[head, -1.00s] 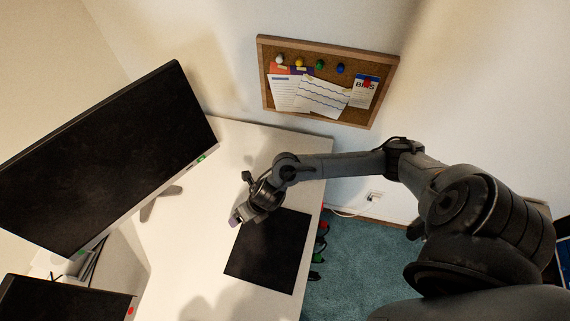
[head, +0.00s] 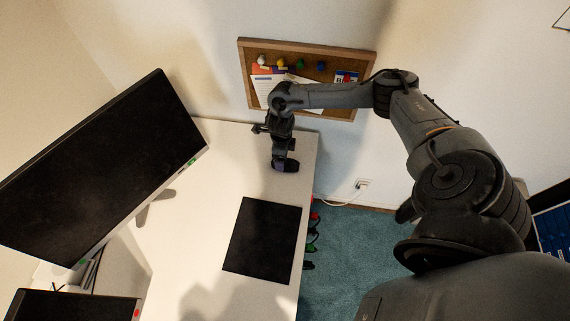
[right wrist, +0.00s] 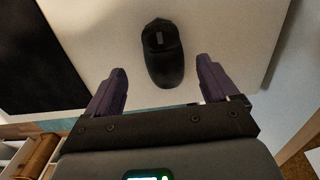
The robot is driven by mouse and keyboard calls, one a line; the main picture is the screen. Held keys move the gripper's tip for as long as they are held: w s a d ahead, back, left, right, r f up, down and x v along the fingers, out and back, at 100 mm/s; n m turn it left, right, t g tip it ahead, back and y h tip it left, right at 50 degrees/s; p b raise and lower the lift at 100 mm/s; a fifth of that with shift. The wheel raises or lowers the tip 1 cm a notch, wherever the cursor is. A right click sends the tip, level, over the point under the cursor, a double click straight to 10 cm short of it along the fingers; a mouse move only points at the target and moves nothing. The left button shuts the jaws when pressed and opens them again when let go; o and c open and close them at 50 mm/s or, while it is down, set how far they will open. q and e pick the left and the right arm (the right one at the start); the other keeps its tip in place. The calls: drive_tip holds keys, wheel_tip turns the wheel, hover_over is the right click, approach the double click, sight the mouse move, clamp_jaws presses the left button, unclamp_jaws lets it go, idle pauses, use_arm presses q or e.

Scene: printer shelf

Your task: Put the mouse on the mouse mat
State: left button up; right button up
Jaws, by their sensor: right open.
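The black mouse (right wrist: 162,52) lies on the white desk in the right wrist view, between and just ahead of my right gripper's (right wrist: 160,68) two purple fingers. The gripper is open and the fingers appear apart from the mouse. In the head view my right gripper (head: 284,163) is low over the desk's far right corner; the mouse is hard to tell from the dark gripper there. The black mouse mat (head: 262,240) lies flat and empty nearer the front; it also shows at the left of the right wrist view (right wrist: 38,55). My left gripper is not in view.
A large monitor (head: 105,165) stands on the left of the white desk (head: 195,240), with a second dark screen (head: 70,307) in front of it. A cork board (head: 245,70) hangs on the wall behind. The desk between monitor and mat is clear.

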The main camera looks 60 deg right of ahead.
sight(285, 163)
drive_tip(key=shift+d+f, duration=0.2)
drive_tip(key=shift+f, duration=2.45)
drive_tip(key=shift+c, duration=0.4)
drive_tip(key=c, duration=1.1)
drive_tip(key=shift+r, duration=0.2)
